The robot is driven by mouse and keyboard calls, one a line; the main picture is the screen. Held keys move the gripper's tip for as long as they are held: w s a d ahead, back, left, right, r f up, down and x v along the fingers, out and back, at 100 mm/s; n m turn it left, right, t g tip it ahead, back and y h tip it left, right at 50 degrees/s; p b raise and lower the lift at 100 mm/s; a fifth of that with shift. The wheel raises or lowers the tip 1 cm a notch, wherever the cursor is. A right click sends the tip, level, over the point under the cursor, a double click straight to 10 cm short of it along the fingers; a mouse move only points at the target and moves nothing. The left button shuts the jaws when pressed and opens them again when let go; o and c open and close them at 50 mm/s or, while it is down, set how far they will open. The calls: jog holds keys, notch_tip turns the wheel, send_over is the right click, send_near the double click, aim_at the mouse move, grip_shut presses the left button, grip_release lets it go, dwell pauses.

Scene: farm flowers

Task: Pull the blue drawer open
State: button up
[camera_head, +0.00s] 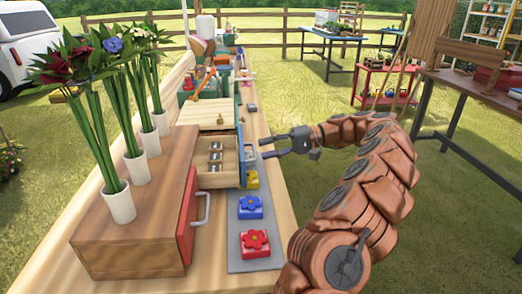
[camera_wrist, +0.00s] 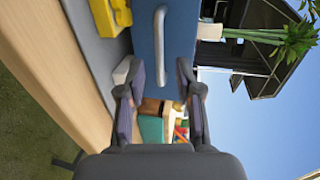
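The blue drawer (camera_head: 241,138) stands out from the wooden cabinet (camera_head: 150,215), with its compartments and several small metallic items showing from above. Its silver handle (camera_head: 249,148) is on the blue front facing right. My gripper (camera_head: 268,147) is open and empty just to the right of that handle, apart from it. In the wrist view, the blue front (camera_wrist: 180,30) and the upright handle (camera_wrist: 159,45) lie beyond my two spread fingers (camera_wrist: 158,88). No finger is closed around the handle.
A red drawer front (camera_head: 187,215) sits flush on the cabinet nearer to me. Blue (camera_head: 250,207) and red (camera_head: 255,243) flower blocks lie on the grey mat (camera_head: 240,262) below. Several white vases (camera_head: 118,202) with flowers stand on the cabinet.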

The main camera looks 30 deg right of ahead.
jog(key=shift+v, duration=1.1)
jog(key=shift+s+d+r, duration=0.25)
jog(key=shift+d, duration=0.25)
jog(key=shift+s+d, duration=0.15)
jog(key=shift+d, duration=0.15)
jog(key=shift+s+d, duration=0.1)
jog(key=shift+d, duration=0.05)
